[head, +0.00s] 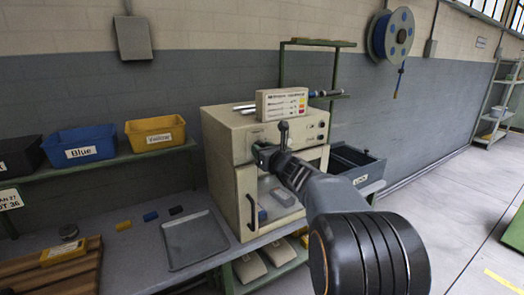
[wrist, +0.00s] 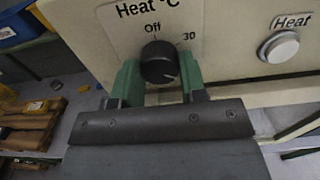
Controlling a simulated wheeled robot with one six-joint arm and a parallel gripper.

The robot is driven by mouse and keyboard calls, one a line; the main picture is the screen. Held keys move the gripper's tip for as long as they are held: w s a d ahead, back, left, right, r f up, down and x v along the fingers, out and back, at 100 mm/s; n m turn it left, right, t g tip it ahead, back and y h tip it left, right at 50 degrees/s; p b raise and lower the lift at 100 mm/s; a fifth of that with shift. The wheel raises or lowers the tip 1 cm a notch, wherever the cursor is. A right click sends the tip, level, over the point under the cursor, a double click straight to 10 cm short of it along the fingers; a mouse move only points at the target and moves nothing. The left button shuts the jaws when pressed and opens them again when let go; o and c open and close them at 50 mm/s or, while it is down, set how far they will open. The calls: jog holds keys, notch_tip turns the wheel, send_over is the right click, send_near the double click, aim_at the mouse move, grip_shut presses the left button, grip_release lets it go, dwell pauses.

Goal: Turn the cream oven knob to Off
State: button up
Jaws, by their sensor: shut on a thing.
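The cream oven (head: 222,140) stands on the bench against the wall in the head view. In the wrist view its panel carries a round dark knob (wrist: 159,60) under the print "Heat °C". "Off" is printed just above the knob and "30" to its upper right. The knob's pointer is too unclear to read. My gripper (wrist: 160,70) has one green finger on each side of the knob and is shut on it. In the head view my gripper (head: 266,155) is at the oven's upper front, and my arm hides part of the front.
A round white "Heat" button (wrist: 279,47) sits right of the knob. A metal tray (head: 194,240) lies on the bench left of the oven. A dark bin (head: 356,166) stands to its right. Blue (head: 80,146) and yellow (head: 155,132) bins sit on the left shelf.

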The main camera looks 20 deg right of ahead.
jog(key=shift+c, duration=0.7)
jog(key=shift+f+b, duration=0.1)
jog(key=shift+b, duration=0.3)
jog(key=shift+d+r+n+b, duration=0.1)
jog(key=shift+n+b, duration=5.3)
jog(key=shift+n, duration=0.5)
jog(key=shift+r+n+b, duration=0.1)
jog(key=shift+n+b, duration=5.25)
jog(key=shift+n, duration=0.55)
jog(key=shift+r+n, duration=0.1)
jog(key=shift+n, duration=0.2)
